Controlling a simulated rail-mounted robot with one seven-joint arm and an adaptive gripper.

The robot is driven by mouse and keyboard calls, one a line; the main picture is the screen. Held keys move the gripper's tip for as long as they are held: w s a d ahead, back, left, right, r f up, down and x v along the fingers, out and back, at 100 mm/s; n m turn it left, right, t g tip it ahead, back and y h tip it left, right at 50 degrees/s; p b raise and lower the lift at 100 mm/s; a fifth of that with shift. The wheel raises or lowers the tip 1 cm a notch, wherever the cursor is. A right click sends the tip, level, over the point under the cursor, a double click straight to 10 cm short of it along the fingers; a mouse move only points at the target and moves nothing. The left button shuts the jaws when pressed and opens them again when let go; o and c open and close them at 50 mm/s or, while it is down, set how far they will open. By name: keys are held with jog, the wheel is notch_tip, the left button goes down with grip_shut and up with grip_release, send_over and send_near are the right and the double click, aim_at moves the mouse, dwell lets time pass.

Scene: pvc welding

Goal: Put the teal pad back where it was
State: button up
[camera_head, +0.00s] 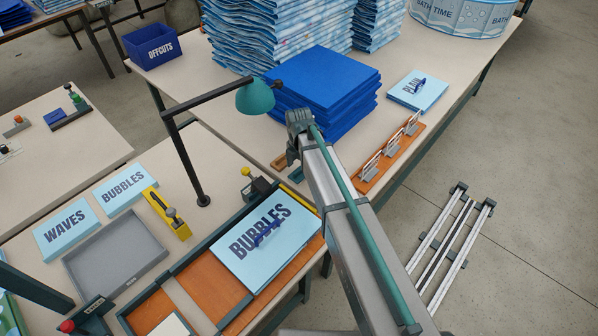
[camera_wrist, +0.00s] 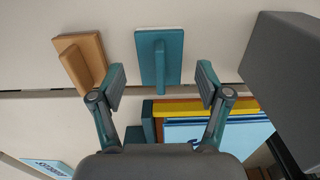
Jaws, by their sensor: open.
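The teal pad (camera_wrist: 146,72) has an upright bar handle and rests on the pale tabletop. In the head view only a small part of the teal pad (camera_head: 296,174) shows beside my arm. My gripper (camera_wrist: 161,78) is open, with one finger on each side of the pad's handle in the wrist view. Nothing is gripped, and I cannot tell how far the fingers are above the pad. A tan wooden pad (camera_wrist: 80,62) with a similar handle lies just left of the teal one.
A fixture with a yellow strip (camera_wrist: 190,106) and a light blue BUBBLES sheet (camera_head: 268,240) is close by. A blue stack (camera_head: 325,90), a teal lamp (camera_head: 255,97) and an orange rack (camera_head: 390,153) stand around my arm. A grey tray (camera_head: 115,255) lies left.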

aim_at(299, 170)
notch_tip(299, 170, up, 10)
jog(key=b, duration=0.2)
jog(key=shift+r, duration=0.1)
dwell(0.5)
